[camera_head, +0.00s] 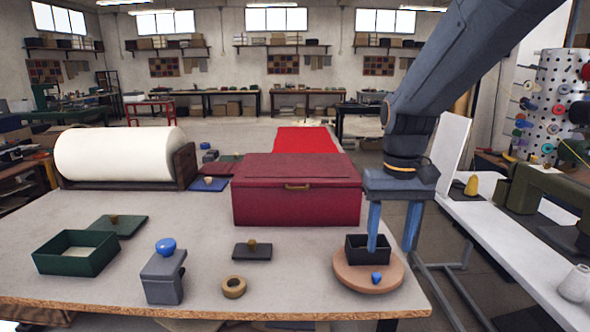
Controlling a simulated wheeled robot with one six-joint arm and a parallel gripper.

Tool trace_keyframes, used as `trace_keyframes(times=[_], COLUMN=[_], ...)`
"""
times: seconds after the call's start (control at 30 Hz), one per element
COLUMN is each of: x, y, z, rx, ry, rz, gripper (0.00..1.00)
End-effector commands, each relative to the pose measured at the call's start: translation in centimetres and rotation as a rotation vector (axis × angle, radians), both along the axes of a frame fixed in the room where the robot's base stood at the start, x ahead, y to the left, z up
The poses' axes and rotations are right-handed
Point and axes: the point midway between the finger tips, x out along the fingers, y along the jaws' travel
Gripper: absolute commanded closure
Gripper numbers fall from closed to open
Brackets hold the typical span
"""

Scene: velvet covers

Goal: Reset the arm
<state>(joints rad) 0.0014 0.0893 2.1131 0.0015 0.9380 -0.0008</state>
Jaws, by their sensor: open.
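My gripper (392,249) hangs from my arm at the right of the head view, its two blue fingers pointing down and spread apart. It is open, with nothing seen held between the fingers. A small black open box (356,246) stands on a round tan disc (346,278) below it. The left finger overlaps the box in the picture; I cannot tell whether its tip is inside the box or touching it. The right finger comes down just right of the box. A small blue knob-like piece (376,278) lies on the disc in front of the box.
A dark red lidded box (297,198) stands left of my gripper. A white roll (120,154), green box (76,253), grey block with blue ball (163,281), black lid (252,252) and tan ring (233,287) are on the table (200,224). A white bench is right.

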Motion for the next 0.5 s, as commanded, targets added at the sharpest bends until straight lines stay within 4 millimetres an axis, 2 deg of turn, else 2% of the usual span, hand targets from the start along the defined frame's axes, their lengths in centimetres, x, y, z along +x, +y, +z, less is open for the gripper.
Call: trace_keyframes(times=[0.27,0.5], x=[-2.4,-5.8], y=[-0.1,0.0], z=[-3.3,-7.3], rx=[0.000,0.000], ry=[-0.023,-0.058], rz=[-0.002,0.000], gripper=[0.51,0.51])
